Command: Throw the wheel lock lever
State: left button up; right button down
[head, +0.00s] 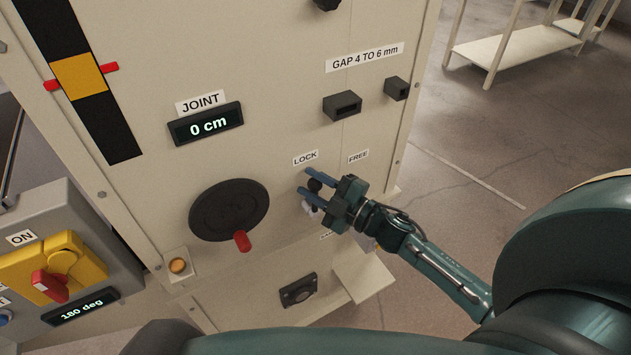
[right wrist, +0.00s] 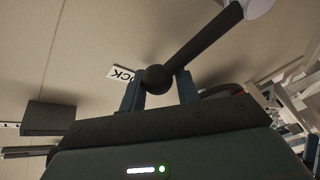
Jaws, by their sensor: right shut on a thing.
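The wheel lock lever is a dark rod ending in a black ball knob (head: 314,185). The knob sits just below the LOCK label (head: 305,157) on the cream panel, with the FREE label (head: 358,156) to the right. My right gripper (head: 307,181) has its blue fingers on either side of the knob and is shut on it. In the right wrist view the knob (right wrist: 158,79) sits between the fingers, and the rod (right wrist: 205,42) runs up right to a pale hub (right wrist: 258,8). The hub is partly hidden in the head view. My left gripper is out of view.
A black handwheel (head: 228,209) with a red handle is left of the lever. The JOINT display (head: 206,124) reads 0 cm. A grey box with a yellow and red switch (head: 50,272) is at lower left. Open floor (head: 480,150) lies right of the panel.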

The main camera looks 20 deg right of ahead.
jog(key=shift+d+f, duration=0.2)
jog(key=c, duration=1.2)
grip_release()
jog(key=shift+c, duration=0.2)
jog(key=shift+o, duration=0.8)
jog(key=shift+a+r, duration=0.1)
jog(key=b+v, duration=0.1)
jog(key=v, duration=1.2)
jog(key=shift+b, duration=0.4)
jog(key=s+a+f+m+g+h+p, duration=0.1)
jog(key=s+a+f+m+g+h, duration=0.1)
jog(key=a+f+m, duration=0.3)
jog(key=s+a+f+m+g+h+p, duration=0.1)
jog(key=s+a+f+m+g+h, duration=0.2)
jog(key=s+a+f+m, duration=0.2)
jog(key=a+m, duration=0.3)
jog(key=shift+s+a+m+g+h, duration=0.3)
jog(key=shift+a+m, duration=0.05)
jog(key=shift+m, duration=0.05)
